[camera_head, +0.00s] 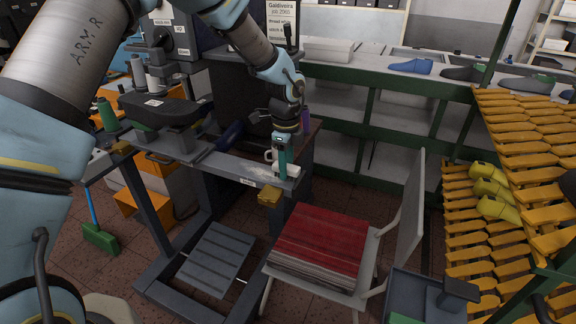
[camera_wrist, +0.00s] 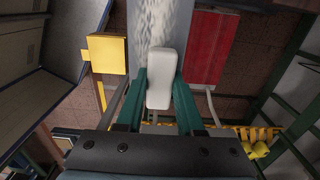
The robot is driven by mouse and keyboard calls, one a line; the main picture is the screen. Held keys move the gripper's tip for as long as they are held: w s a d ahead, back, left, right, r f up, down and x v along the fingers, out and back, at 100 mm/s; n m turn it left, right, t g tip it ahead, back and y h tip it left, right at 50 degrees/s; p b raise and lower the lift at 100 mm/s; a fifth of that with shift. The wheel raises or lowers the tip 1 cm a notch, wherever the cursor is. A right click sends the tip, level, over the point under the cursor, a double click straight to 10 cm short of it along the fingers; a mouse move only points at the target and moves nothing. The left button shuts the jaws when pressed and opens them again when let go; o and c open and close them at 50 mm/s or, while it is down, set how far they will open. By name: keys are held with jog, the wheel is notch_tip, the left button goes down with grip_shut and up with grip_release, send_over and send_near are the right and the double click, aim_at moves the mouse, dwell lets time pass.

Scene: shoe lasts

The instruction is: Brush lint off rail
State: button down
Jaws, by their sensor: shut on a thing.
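My gripper (camera_head: 282,165) has green fingers and is shut on a white, rounded block, which I take to be the brush (camera_wrist: 160,78). The brush also shows low between the fingers in the head view (camera_head: 293,171), at the right end of the grey rail. The grey rail (camera_head: 225,164) is the front bar of a dark machine stand. Pale, speckled lint (camera_wrist: 157,22) lies along the rail just beyond the brush in the wrist view. The brush is over or on the rail; I cannot tell whether it touches. Its underside is hidden.
A chair with a red stack (camera_head: 320,240) stands in front to the right. Racks of yellow lasts (camera_head: 510,170) are at the right. A green broom (camera_head: 100,237) leans at the left.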

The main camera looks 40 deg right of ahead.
aim_at(237, 163)
jog(key=shift+w+a+p, duration=0.25)
jog(key=shift+w+a, duration=0.35)
jog(key=shift+w, duration=0.5)
jog(key=shift+w+a+p, duration=0.3)
jog(key=shift+w+a, duration=0.3)
jog(key=shift+w, duration=0.45)
jog(key=shift+w+a+p, duration=0.25)
jog(key=shift+w+a, duration=0.35)
jog(key=shift+w, duration=0.5)
jog(key=shift+w+a+f, duration=0.1)
jog(key=shift+w+a, duration=0.35)
jog(key=shift+w, duration=0.35)
jog(key=shift+w+a, duration=0.45)
jog(key=shift+w, duration=0.35)
jog(key=shift+w+a+f, duration=0.1)
jog(key=shift+w+a, duration=0.35)
jog(key=shift+w, duration=0.35)
jog(key=shift+w+a+r, duration=0.1)
jog(key=shift+w+a, duration=0.3)
jog(key=shift+w, duration=0.25)
jog(key=shift+w+a, duration=0.35)
jog(key=shift+w, duration=0.25)
jog(key=shift+r, duration=0.1)
jog(key=shift+d+r, duration=0.1)
jog(key=shift+r, duration=2.9)
notch_tip(237, 163, up, 3)
